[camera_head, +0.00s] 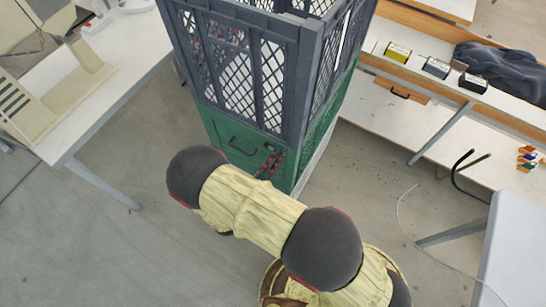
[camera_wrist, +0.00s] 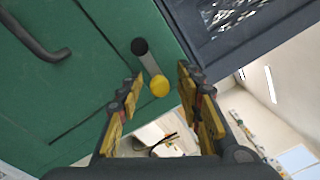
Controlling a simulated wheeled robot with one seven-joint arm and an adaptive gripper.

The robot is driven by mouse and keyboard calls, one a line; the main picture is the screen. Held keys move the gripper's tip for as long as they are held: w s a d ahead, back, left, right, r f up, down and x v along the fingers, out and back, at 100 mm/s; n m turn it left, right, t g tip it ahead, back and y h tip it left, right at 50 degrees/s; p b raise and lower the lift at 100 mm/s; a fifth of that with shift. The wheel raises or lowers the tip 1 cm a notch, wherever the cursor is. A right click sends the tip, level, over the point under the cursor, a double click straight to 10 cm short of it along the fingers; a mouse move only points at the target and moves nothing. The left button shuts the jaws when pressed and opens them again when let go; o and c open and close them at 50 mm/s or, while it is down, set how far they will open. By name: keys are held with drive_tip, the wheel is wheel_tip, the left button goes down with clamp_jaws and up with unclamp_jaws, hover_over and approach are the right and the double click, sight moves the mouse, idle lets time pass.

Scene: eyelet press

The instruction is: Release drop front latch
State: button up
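The drop front is a green panel (camera_head: 228,140) on the lower part of a tall crate with dark mesh sides. It also fills the upper left of the wrist view (camera_wrist: 75,85), with a dark pull handle (camera_wrist: 40,38). The latch (camera_wrist: 148,64) is a short grey lever with a black pivot end and a round yellow knob (camera_wrist: 159,86). My gripper (camera_wrist: 159,75) is open, its yellow-padded fingers on either side of the knob. I cannot tell whether either finger touches it. In the head view my gripper (camera_head: 270,165) is at the panel's right edge, and the latch is hidden there.
A white table (camera_head: 100,95) with beige equipment stands left of the crate. A white bench (camera_head: 440,140) on the right carries small boxes (camera_head: 437,68) and a dark cloth (camera_head: 505,70). A grey table (camera_head: 520,250) is at lower right. The floor left of my arm is clear.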

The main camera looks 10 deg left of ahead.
drive_tip(key=v, duration=1.2)
idle(0.4)
drive_tip(key=w+d+r+m+g+h, duration=0.1)
drive_tip(key=w+d+r+m+g, duration=0.1)
drive_tip(key=d+r+m+g, duration=0.75)
drive_tip(key=w+d+r+m+g+h, duration=0.1)
drive_tip(key=w+d+r+m+g, duration=0.2)
drive_tip(key=d+r+m+g, duration=0.6)
drive_tip(key=s+d+r+m+t+y+b, duration=0.1)
drive_tip(key=s+d+r+m+t+y, duration=0.2)
drive_tip(key=m, duration=0.9)
drive_tip(key=s+d+r+m+t+y, duration=0.4)
drive_tip(key=d+r+m+y, duration=0.3)
drive_tip(key=r+m, duration=0.5)
drive_tip(key=shift+s+d+r+b, duration=0.15)
drive_tip(key=shift+s+d+b, duration=0.4)
drive_tip(key=shift+d, duration=0.55)
